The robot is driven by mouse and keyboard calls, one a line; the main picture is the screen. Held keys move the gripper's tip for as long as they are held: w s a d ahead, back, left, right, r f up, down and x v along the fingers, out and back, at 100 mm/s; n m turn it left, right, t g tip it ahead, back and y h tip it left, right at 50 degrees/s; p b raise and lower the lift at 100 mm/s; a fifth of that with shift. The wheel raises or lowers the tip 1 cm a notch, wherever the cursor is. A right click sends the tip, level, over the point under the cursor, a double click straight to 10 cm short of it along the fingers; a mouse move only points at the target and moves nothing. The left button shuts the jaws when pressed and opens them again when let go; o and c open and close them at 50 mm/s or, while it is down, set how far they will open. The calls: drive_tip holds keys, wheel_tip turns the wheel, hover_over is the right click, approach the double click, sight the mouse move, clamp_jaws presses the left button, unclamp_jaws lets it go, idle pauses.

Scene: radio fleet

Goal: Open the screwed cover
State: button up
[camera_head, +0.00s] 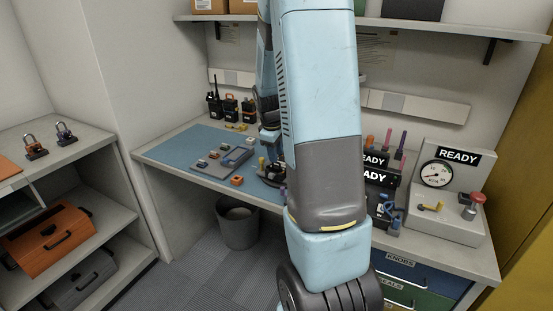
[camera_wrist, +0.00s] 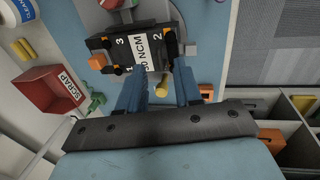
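In the wrist view, a black case with orange corners (camera_wrist: 112,43) lies just beyond my fingertips. It bears the numbers 1, 2 and 3 and a white label ending in "0 NCM". It looks like the screwed cover's unit, but I cannot make out separate screws or a cover seam. My gripper (camera_wrist: 160,72) has its two blue fingers spread apart, close to the case's near edge; whether they touch it is unclear. A small yellow cylinder (camera_wrist: 161,87) shows between the fingers, with gaps beside it. In the head view my arm hides most of the work spot.
A red SCRAP bin (camera_wrist: 50,90) stands left in the wrist view. The head view shows a blue mat (camera_head: 182,148), a parts tray (camera_head: 207,171), upright radios (camera_head: 231,107), a gauge unit (camera_head: 447,222) and READY stands at right. A grey bin (camera_head: 237,228) is below.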

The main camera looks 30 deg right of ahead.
sight(277, 169)
drive_tip(key=shift+w+d+f, duration=0.1)
drive_tip(key=shift+d+f, duration=0.05)
drive_tip(key=shift+f, duration=0.6)
drive_tip(key=shift+w+d+f, duration=0.1)
drive_tip(key=shift+d+f, duration=0.05)
drive_tip(key=shift+f, duration=0.6)
drive_tip(key=shift+s, duration=0.1)
drive_tip(key=shift+c, duration=0.4)
clamp_jaws()
drive_tip(key=shift+r, duration=0.1)
